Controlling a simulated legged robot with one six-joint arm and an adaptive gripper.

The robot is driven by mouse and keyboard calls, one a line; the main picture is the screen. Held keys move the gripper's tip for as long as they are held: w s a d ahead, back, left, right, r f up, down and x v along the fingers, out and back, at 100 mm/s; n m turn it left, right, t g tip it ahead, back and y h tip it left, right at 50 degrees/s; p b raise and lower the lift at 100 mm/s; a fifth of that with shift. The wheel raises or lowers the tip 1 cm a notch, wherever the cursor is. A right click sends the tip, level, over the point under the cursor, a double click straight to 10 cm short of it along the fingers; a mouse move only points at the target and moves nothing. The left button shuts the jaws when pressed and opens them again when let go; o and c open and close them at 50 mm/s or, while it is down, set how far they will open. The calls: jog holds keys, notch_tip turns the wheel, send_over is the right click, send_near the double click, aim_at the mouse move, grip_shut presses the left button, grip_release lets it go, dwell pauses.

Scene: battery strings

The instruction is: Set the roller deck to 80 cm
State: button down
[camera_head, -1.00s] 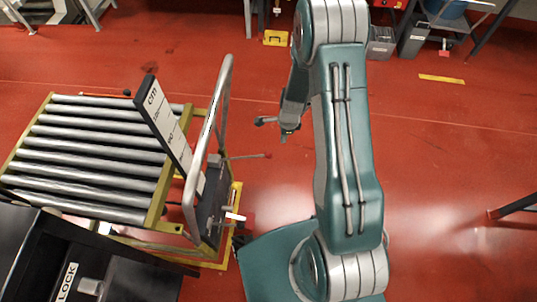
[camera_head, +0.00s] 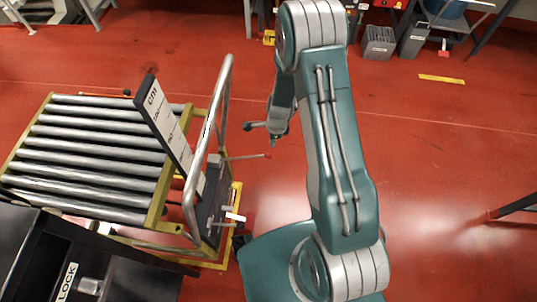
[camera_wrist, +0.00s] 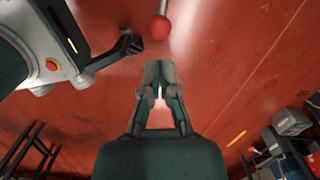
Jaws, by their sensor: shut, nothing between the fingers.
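The roller deck (camera_head: 85,152) is a yellow-framed cart top with several grey rollers at the left of the head view. An upright scale board marked "cm" (camera_head: 165,122) stands at its right end; its numbers are too small to read surely. A thin lever with a red ball knob (camera_head: 268,156) sticks out to the right of the cart's post. My gripper (camera_head: 276,138) hangs just above and near this knob in the head view. In the wrist view my gripper (camera_wrist: 159,70) is shut and empty, pointing at the red knob (camera_wrist: 160,29), apart from it.
A bent grey tube handle (camera_head: 213,125) rises beside the scale board. A white tag (camera_head: 235,217) sits low at the cart's base. A black cabinet marked "LOCK" (camera_head: 140,277) stands in front left. Red floor is open to the right.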

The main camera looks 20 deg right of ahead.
aim_at(270, 153)
jog(key=shift+a+f, duration=0.15)
jog(key=shift+f, duration=1.5)
jog(key=shift+a+f, duration=0.15)
jog(key=shift+f, duration=1.5)
jog(key=shift+f, duration=2.2)
jog(key=shift+a, duration=0.1)
jog(key=shift+s+d+r, duration=0.1)
jog(key=shift+d+r, duration=0.15)
jog(key=shift+d, duration=0.6)
jog(key=shift+s+d+r, duration=0.1)
jog(key=shift+d+r, duration=0.15)
jog(key=shift+d, duration=0.55)
notch_tip(270, 153, up, 12)
jog(key=d, duration=0.1)
jog(key=shift+f, duration=0.1)
